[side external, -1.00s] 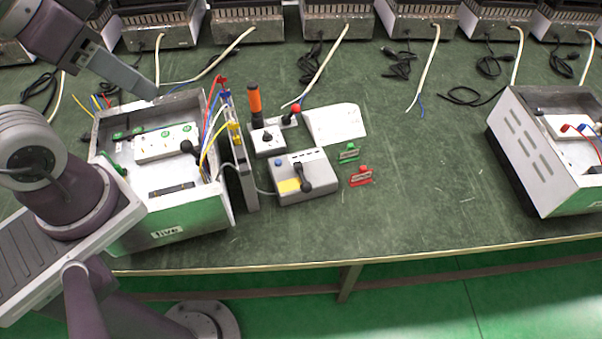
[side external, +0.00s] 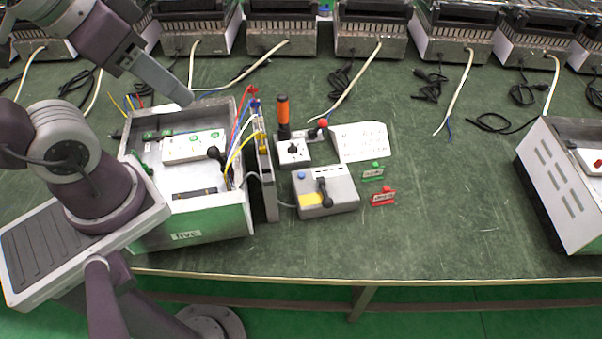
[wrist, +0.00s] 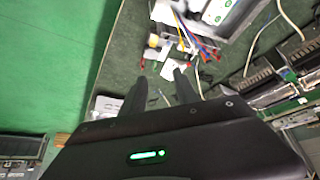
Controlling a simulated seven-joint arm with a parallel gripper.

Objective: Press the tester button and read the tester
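The tester (side external: 343,196) is a grey box on the green table, right of the open metal heater box (side external: 222,222) in the side view. It has a blue button (side external: 301,174), a yellow patch, a black handle-like part and a row of small markings too small to read. My gripper (side external: 188,98) hangs over the back of the heater box, left of the tester and apart from it. In the wrist view my gripper (wrist: 160,78) shows two dark fingers with a gap between them, empty. I cannot make out the tester's button in the wrist view.
Coloured wires and an upright panel (side external: 264,170) stand between heater box and tester. The table's right-middle is clear.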

